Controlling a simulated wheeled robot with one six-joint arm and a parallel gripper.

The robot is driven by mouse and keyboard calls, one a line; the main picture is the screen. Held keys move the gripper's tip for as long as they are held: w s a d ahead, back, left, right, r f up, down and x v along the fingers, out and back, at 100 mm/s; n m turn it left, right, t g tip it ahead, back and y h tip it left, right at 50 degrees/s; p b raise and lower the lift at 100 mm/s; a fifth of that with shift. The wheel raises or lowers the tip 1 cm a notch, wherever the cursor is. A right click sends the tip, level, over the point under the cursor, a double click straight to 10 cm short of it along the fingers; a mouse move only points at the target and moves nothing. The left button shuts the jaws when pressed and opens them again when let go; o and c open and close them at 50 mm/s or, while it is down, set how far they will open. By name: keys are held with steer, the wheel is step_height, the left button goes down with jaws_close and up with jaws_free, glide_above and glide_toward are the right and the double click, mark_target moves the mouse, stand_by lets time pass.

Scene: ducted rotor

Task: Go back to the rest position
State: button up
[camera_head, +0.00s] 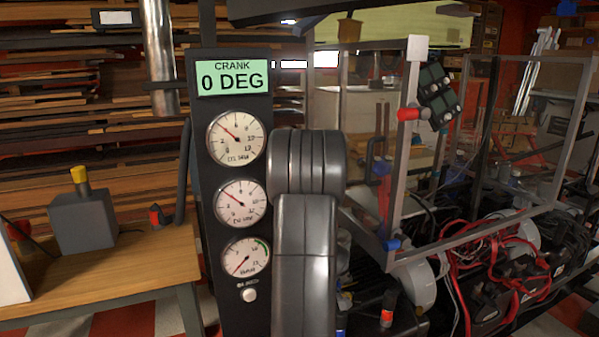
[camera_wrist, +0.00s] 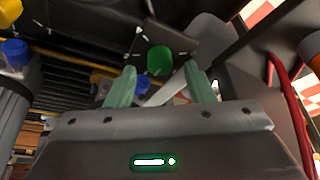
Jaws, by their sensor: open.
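My gripper (camera_wrist: 160,72) shows in the wrist view with its two pale green fingers spread apart. Nothing is held between them. A round green knob-like part (camera_wrist: 159,60) appears in the gap, beyond the fingertips; I cannot tell how far off it is. In the head view my grey arm link (camera_head: 306,240) rises in front of the gauge panel's right side, and my gripper is not visible there. The black gauge panel (camera_head: 206,215) carries a green display (camera_head: 233,78) reading "CRANK 0 DEG", three round dials and a pale button (camera_head: 250,295).
A clear-walled frame (camera_head: 408,150) with a red-handled part (camera_head: 410,114) stands right of my arm. Red and black cables (camera_head: 480,270) crowd the lower right. A wooden bench (camera_head: 120,265) with a grey box (camera_head: 84,220) is at left. A blue-capped part (camera_wrist: 15,52) is at the wrist view's left.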

steer(key=shift+x, duration=1)
